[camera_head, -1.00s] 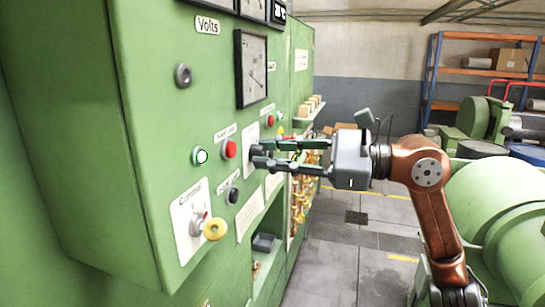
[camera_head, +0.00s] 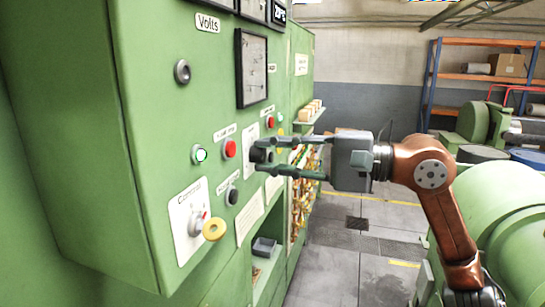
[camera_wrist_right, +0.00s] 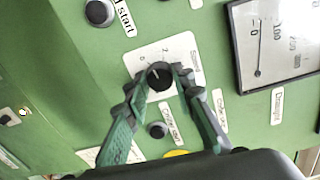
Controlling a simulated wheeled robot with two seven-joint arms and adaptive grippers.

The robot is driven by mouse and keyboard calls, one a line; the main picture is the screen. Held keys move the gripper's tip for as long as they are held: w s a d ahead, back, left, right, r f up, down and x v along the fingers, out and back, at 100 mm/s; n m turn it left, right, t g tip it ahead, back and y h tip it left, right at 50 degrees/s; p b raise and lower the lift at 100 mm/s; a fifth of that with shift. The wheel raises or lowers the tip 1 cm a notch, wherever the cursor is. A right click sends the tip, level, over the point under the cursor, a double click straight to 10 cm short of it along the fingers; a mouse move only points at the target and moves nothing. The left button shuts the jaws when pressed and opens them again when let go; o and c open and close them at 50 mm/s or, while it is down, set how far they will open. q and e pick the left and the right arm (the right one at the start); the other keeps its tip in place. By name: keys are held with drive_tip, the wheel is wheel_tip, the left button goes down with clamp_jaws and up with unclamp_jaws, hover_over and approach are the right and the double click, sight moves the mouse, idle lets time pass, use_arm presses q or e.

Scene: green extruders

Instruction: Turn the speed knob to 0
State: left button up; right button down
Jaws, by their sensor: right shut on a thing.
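The black speed knob (camera_head: 257,155) sits on a white scale plate on the green cabinet front. In the right wrist view the knob (camera_wrist_right: 158,76) shows a pale pointer mark, and the white plate (camera_wrist_right: 180,46) carries small printed figures. The exact reading is too small to tell. My right gripper (camera_head: 261,156) reaches in from the right with one finger above the other. Its fingertips (camera_wrist_right: 160,77) are shut on the knob's two sides. My left gripper is not in view.
A shelf recess (camera_head: 264,246) is below. Free floor lies to the right.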

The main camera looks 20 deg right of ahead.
drive_tip(key=n, duration=0.4)
drive_tip(key=shift+f, duration=0.1)
drive_tip(key=shift+n, duration=0.3)
idle(0.4)
drive_tip(key=c, duration=1.6)
unclamp_jaws()
drive_tip(key=shift+t, duration=0.3)
drive_tip(key=shift+s+d, duration=0.1)
drive_tip(key=shift+d, duration=0.05)
drive_tip(key=v, duration=1.1)
drive_tip(key=shift+s+d, duration=0.25)
drive_tip(key=shift+d, duration=0.1)
